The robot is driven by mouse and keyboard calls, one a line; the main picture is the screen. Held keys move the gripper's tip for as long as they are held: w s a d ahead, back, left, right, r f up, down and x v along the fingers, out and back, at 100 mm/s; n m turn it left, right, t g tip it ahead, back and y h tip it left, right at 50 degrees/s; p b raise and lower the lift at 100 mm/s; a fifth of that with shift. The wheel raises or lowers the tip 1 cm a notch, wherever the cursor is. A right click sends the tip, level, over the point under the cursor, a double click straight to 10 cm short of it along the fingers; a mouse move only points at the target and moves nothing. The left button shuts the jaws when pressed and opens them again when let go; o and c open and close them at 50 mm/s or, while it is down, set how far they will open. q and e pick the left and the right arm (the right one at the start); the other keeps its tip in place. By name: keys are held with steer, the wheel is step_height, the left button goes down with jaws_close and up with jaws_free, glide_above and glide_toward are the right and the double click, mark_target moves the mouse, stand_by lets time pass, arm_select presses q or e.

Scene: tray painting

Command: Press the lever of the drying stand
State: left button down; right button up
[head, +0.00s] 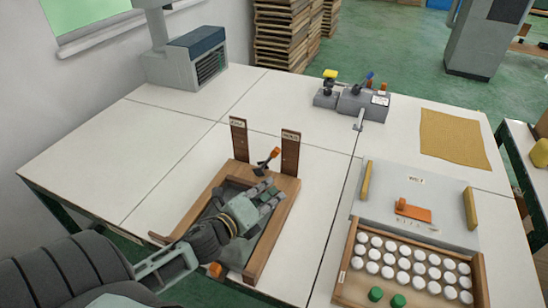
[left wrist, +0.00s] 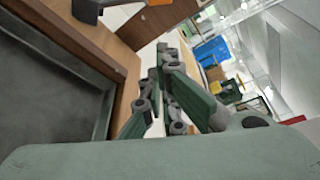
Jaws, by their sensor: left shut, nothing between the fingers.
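The drying stand is a wooden frame (head: 257,262) around a dark grey bed, with two labelled brown uprights (head: 239,140) at its back. Its lever (head: 267,161), dark with an orange handle, leans up to the right between the uprights. My left gripper (head: 270,190) is shut and empty over the stand's right part, just in front of the lever and apart from it in the head view. In the left wrist view the shut fingers (left wrist: 172,88) are beside the wooden frame (left wrist: 118,62), and an orange piece shows at the top left edge. My right gripper is out of view.
A wooden tray (head: 343,277) of white-capped jars and two green ones stands at the front right, below a grey panel (head: 450,190) with an orange-handled tool. A grey device (head: 363,105) and a tan cloth (head: 452,140) lie behind. The white table left of the stand is clear.

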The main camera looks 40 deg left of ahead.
mark_target(269, 159)
arm_select(q)
steer(key=w, duration=0.3)
steer(key=w+p, duration=0.1)
steer(key=w, duration=0.2)
steer(key=w+d+f, duration=0.1)
steer(key=w, duration=0.2)
steer(key=shift+w+f, duration=0.1)
steer(key=shift+w, duration=0.25)
steer(key=a, duration=0.1)
steer(key=r+p, duration=0.1)
steer(key=a+p, duration=0.1)
steer(key=shift+s+a+r, duration=0.25)
steer(key=shift+s+a, duration=0.1)
steer(key=shift+s+a+r, duration=0.15)
steer(key=shift+a, duration=0.2)
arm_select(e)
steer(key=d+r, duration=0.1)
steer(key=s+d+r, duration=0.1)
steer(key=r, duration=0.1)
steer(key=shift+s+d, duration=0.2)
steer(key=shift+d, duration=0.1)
